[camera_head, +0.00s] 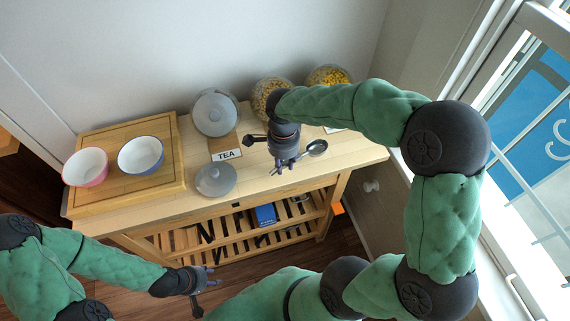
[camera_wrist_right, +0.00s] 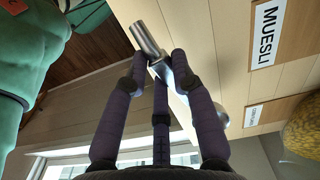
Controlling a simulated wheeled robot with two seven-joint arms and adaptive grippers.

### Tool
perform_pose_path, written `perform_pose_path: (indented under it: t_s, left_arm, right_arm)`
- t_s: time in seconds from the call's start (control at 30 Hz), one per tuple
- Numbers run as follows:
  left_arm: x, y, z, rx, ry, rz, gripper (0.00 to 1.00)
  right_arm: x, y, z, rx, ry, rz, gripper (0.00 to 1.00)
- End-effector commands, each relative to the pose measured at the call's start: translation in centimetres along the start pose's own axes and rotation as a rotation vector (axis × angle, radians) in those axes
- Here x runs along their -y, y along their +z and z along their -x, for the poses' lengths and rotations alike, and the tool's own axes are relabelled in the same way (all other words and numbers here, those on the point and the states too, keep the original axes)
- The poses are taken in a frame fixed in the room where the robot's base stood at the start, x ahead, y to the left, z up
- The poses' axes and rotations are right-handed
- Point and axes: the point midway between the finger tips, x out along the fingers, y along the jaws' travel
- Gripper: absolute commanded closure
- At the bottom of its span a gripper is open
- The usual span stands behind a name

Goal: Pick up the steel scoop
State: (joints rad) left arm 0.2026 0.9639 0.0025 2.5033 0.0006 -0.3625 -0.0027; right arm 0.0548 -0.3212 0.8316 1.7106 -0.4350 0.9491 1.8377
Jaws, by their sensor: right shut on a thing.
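The steel scoop (camera_head: 318,147) is at the right part of the wooden table, its round bowl to the right and its handle running left under my right gripper (camera_head: 285,163). In the right wrist view my right gripper (camera_wrist_right: 160,70) is shut on the scoop's handle (camera_wrist_right: 147,38). The bowl (camera_wrist_right: 223,117) shows partly behind a finger. I cannot tell whether the scoop touches the tabletop or is just above it. My left gripper (camera_head: 209,281) is empty, its fingers apart, in front of the table and low at the left.
The table (camera_head: 260,187) also bears a grey-lidded jar (camera_head: 215,112), a TEA label (camera_head: 227,154), a loose grey lid (camera_head: 215,180), and two jars of yellow food (camera_head: 328,75) at the back. Bowls (camera_head: 140,155) stand on a board (camera_head: 120,191) at left. A window is at right.

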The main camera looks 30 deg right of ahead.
Motion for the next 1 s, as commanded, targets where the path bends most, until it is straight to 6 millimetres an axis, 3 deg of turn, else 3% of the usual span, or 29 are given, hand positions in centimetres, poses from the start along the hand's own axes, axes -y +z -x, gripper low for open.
perform_pose_path:
  t_s: [0.3, 0.6, 0.8, 1.0]
  left_arm:
    - [-0.8, 0.1, 2.3, 0.0, 0.0, 0.0, 0.6]
    - [-1.2, 0.1, 3.4, 0.0, 0.0, 0.0, 0.6]
    - [-1.3, 0.1, 3.7, 0.0, 0.0, 0.0, 0.6]
    - [-1.3, 0.1, 3.7, 0.0, 0.0, 0.0, 0.6]
  right_arm:
    - [-1.9, 5.0, 7.0, 0.0, -0.005, 0.007, 1.0]
    - [-4.1, 10.7, 9.2, -0.001, -0.001, 0.006, 1.0]
    - [-4.8, 12.5, 10.0, 0.0, -0.001, 0.002, 1.0]
    - [-5.0, 13.1, 10.2, 0.0, 0.0, -0.001, 1.0]
